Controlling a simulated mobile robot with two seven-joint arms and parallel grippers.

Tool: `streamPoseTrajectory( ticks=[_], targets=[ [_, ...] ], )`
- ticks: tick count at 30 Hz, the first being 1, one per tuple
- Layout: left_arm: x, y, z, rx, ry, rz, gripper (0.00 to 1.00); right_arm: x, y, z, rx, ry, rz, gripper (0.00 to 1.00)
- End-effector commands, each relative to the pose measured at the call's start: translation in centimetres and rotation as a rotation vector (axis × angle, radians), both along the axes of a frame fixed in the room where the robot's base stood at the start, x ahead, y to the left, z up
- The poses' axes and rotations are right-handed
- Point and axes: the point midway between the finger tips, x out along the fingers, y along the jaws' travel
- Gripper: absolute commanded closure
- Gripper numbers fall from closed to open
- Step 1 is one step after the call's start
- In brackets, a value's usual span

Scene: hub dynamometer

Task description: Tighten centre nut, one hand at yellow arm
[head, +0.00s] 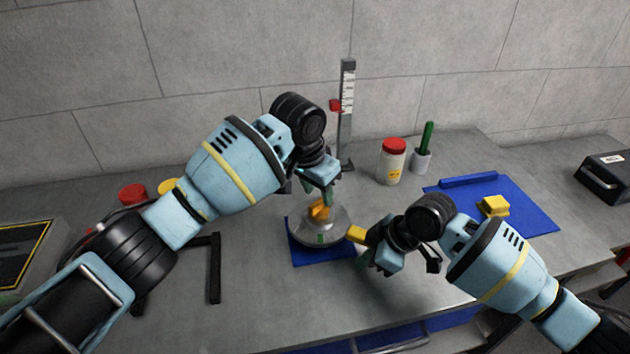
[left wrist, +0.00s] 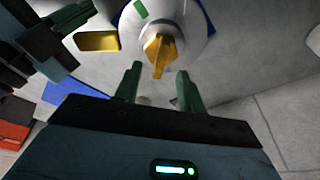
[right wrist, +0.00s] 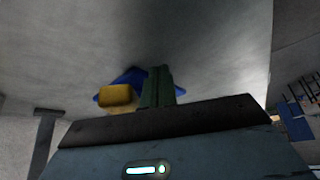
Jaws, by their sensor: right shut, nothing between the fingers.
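The silver round hub (head: 318,232) sits on a blue mat with an orange-yellow centre nut (head: 319,211) on top. Its yellow arm (head: 356,234) sticks out to the right. My left gripper (head: 322,192) is above the nut, pointing down. In the left wrist view its fingers (left wrist: 157,85) are apart and empty, with the nut (left wrist: 160,52) just beyond the tips. My right gripper (head: 366,257) is low beside the yellow arm's end. In the right wrist view its fingers (right wrist: 157,87) are shut together, with the yellow arm's end (right wrist: 117,96) just left of them; contact is unclear.
An upright scale (head: 346,100) with a red slider stands behind the hub. A red-lidded jar (head: 392,161) and a grey cup (head: 422,160) stand at the back. A yellow block (head: 494,206) lies on the right blue mat (head: 535,212). A dark bracket (head: 214,268) stands left of the hub.

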Motion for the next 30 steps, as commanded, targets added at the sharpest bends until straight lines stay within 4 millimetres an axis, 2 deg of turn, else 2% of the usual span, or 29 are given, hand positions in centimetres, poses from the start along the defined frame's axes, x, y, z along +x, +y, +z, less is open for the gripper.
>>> streamPoseTrajectory(
  ticks=[9,23,30],
  targets=[
    [0.5,-0.4,-2.5,-0.001,0.001,0.001,0.6,0.0,0.0,0.0,0.0,0.0,0.0,1.0],
    [0.6,-0.5,-3.0,0.0,0.0,0.0,0.6,0.0,0.0,0.0,0.0,0.0,0.0,1.0],
    [0.6,-0.5,-3.0,0.0,0.0,0.0,0.91,0.0,0.0,0.0,0.0,0.0,0.0,1.0]
  ],
)
